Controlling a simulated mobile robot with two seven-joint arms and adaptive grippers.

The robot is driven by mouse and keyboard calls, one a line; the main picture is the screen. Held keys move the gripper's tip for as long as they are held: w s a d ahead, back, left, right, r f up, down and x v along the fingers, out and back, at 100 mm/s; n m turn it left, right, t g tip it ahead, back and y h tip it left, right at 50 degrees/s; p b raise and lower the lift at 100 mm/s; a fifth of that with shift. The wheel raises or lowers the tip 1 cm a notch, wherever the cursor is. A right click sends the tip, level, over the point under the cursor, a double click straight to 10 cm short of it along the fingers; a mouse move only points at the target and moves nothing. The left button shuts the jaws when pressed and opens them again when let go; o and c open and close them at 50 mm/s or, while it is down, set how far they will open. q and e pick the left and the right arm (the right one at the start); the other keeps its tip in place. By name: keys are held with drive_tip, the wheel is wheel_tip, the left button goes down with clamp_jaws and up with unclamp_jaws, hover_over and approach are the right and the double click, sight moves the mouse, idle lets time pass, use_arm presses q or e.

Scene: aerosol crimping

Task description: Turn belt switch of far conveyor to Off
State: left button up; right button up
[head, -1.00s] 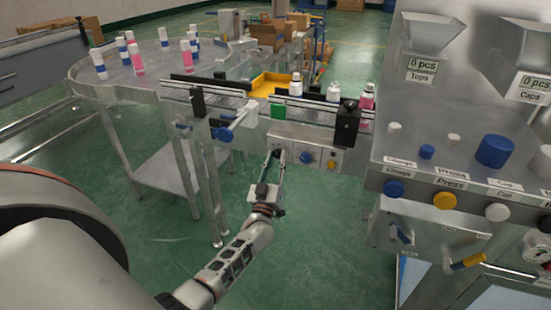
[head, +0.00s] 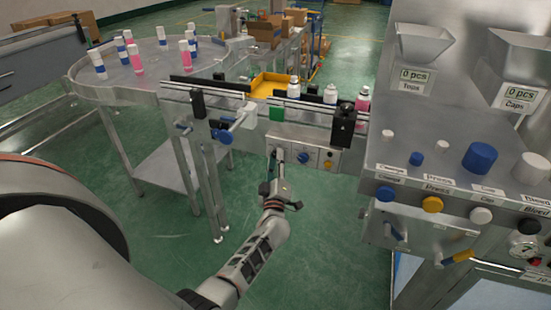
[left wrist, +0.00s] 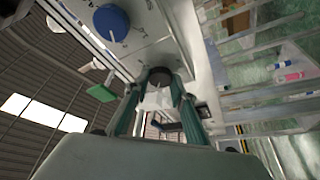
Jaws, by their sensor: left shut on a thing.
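The conveyor's front control panel (head: 316,158) carries a blue knob (head: 303,157) and a yellow one (head: 328,165). My left gripper (head: 277,162) is at the left part of this panel. In the left wrist view its fingers (left wrist: 160,108) close around a black knob (left wrist: 160,76) with a light pointer mark. The blue knob also shows in the left wrist view (left wrist: 111,22), beside the black one and clear of the fingers. In the head view the gripper hides the black knob. The panel lettering is too small to read. My right gripper is out of view.
Bottles (head: 331,94) stand on the conveyor (head: 258,110) above the panel. A black block (head: 344,125) and blue-handled clamps (head: 225,135) stick out at its front. A round table (head: 150,85) with bottles is at left; a metal station (head: 450,170) with knobs is at right.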

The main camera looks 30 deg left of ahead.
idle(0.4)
use_arm(q)
drive_tip(key=o, duration=1.1)
drive_tip(key=v, duration=1.2)
